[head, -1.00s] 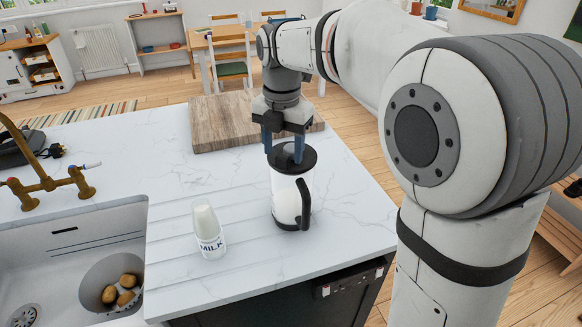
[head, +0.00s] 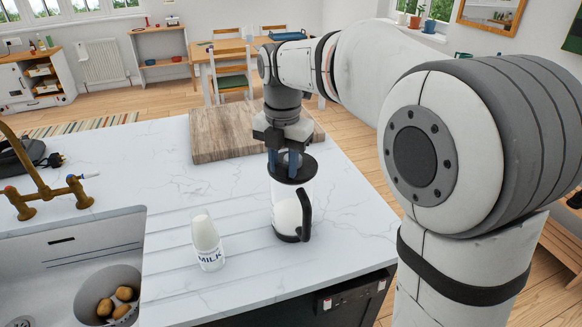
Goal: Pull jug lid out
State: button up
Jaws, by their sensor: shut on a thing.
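The jug (head: 290,213) stands upright on the white marble counter, with a clear body, a white lower part inside it, and a black base and handle on its right side. Its black lid (head: 310,172) sits level at the top of the jug. My gripper (head: 288,167) points straight down from above. Its blue fingers are close together at the middle of the lid and are shut on it. The fingers hide the middle of the lid.
A milk bottle (head: 207,243) stands left of the jug. A wooden board (head: 225,130) lies behind it. A sink (head: 70,255) with several potatoes and a brass tap (head: 48,192) are at the left. The counter's right edge is near the jug.

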jog(key=shift+c, duration=0.4)
jog(key=shift+r+p, duration=2)
jog(key=shift+r, duration=0.3)
